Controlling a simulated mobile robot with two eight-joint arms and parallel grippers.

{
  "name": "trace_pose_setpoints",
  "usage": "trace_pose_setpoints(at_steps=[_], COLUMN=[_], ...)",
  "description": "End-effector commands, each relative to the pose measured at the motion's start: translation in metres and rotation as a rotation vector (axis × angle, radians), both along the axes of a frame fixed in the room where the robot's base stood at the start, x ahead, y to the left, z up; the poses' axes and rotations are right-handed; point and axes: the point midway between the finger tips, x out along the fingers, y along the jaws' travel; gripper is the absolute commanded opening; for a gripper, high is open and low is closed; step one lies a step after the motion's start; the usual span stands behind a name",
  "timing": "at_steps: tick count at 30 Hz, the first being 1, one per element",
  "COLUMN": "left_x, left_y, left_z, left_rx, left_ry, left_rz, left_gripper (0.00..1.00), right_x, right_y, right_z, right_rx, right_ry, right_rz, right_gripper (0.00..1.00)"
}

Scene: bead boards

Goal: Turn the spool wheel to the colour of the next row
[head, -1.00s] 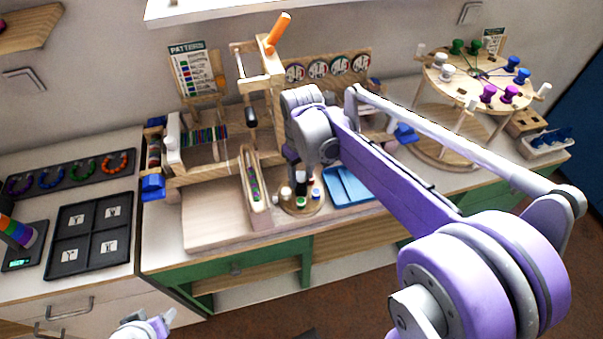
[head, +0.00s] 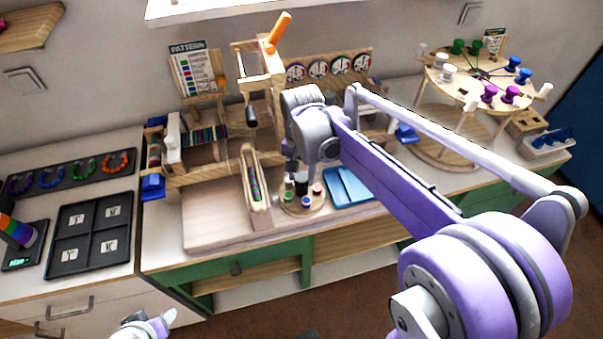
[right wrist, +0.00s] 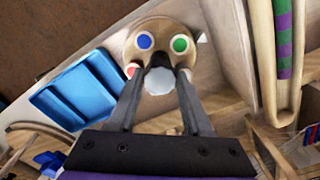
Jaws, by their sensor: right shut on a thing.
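The spool wheel (head: 301,208) is a small round wooden disc on the bench, right of the wooden bead frame. In the head view its blue spool (head: 306,202) faces the front, green (head: 288,191) is at left and red-pink (head: 318,189) at right. In the right wrist view, blue (right wrist: 144,40), green (right wrist: 180,44) and red (right wrist: 132,70) caps show around the middle. My right gripper (right wrist: 159,66) points down over the wheel, shut on its middle knob (right wrist: 159,81). The pattern card (head: 194,75) lists coloured rows, too small to read. Only part of my left gripper (head: 155,324) shows at the bottom edge.
A blue tray (head: 348,190) lies close right of the wheel. A long wooden shuttle (head: 256,185) lies close left. The wooden frame stands behind. A larger round stand (head: 470,80) with coloured spools is at right. A black tray (head: 84,233) with four cards is at left.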

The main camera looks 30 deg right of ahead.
Motion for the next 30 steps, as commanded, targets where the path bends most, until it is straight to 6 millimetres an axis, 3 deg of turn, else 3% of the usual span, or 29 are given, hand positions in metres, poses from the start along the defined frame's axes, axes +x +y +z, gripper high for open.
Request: trace_pose_setpoints(at_steps=[13, 30], left_x=[-0.0001, -0.0002], left_y=[0.0, 0.0], left_z=[-0.0005, -0.0005], left_rx=[0.0, 0.0], left_ry=[0.0, 0.0], left_rz=[0.0, 0.0], left_gripper=[0.59, 0.59], right_x=[0.0006, 0.0008], right_y=[0.0002, 0.0002], right_z=[0.0004, 0.0004], right_rx=[0.0, -0.001], right_ry=[0.0, -0.001], right_rz=[-0.281, -0.347], right_gripper=[0.0, 0.0])
